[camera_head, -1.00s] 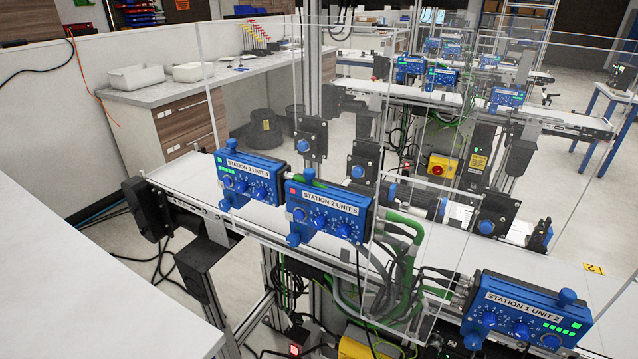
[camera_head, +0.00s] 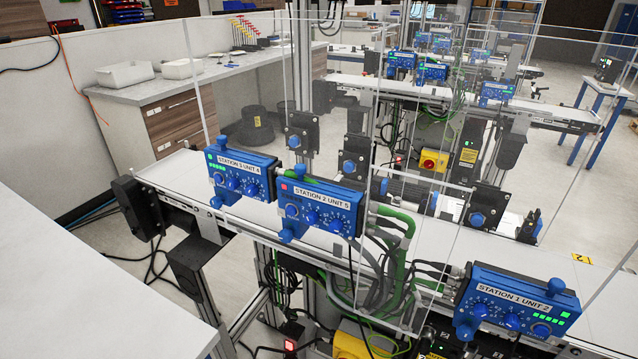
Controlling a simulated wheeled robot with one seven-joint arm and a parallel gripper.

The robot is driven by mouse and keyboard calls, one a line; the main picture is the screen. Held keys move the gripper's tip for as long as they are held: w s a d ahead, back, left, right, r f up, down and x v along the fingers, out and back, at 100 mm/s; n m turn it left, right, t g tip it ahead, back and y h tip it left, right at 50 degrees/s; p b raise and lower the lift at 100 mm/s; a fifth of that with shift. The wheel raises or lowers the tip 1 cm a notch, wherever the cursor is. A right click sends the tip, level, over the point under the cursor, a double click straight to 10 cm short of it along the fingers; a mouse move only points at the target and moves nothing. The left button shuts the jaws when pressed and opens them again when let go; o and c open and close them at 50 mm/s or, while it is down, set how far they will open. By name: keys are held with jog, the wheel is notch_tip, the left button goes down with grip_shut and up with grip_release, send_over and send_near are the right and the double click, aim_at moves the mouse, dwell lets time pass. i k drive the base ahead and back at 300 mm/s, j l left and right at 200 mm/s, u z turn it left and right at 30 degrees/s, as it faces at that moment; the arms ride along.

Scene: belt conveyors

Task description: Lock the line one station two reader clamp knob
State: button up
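The near conveyor (camera_head: 182,172) crosses the view from left to lower right. A blue box labelled "STATION 2 UNIT 5" (camera_head: 318,212) stands on its near side, with a red light at its upper left. A round blue knob (camera_head: 299,171) sits on its top and another blue knob (camera_head: 287,235) hangs below its left end. Black brackets with blue knobs stand behind the belt, the left one (camera_head: 294,142), the middle one (camera_head: 349,166) and the right one (camera_head: 477,219). I cannot tell which knob is the reader clamp knob. My gripper is out of view.
Box "STATION 3 UNIT 4" (camera_head: 240,178) is at left and "STATION 1 UNIT 2" (camera_head: 515,305) at lower right, both with green lights. Clear panels and green hoses (camera_head: 398,240) surround the belt. A white worktop (camera_head: 80,280) fills the left foreground. A second conveyor (camera_head: 550,112) stands behind.

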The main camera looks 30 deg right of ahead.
aim_at(285, 237)
jog(key=i+u, duration=0.1)
jog(key=u, duration=0.25)
jog(key=i+u, duration=0.15)
jog(key=u, duration=0.2)
jog(key=i+u, duration=0.1)
jog(key=u, duration=0.25)
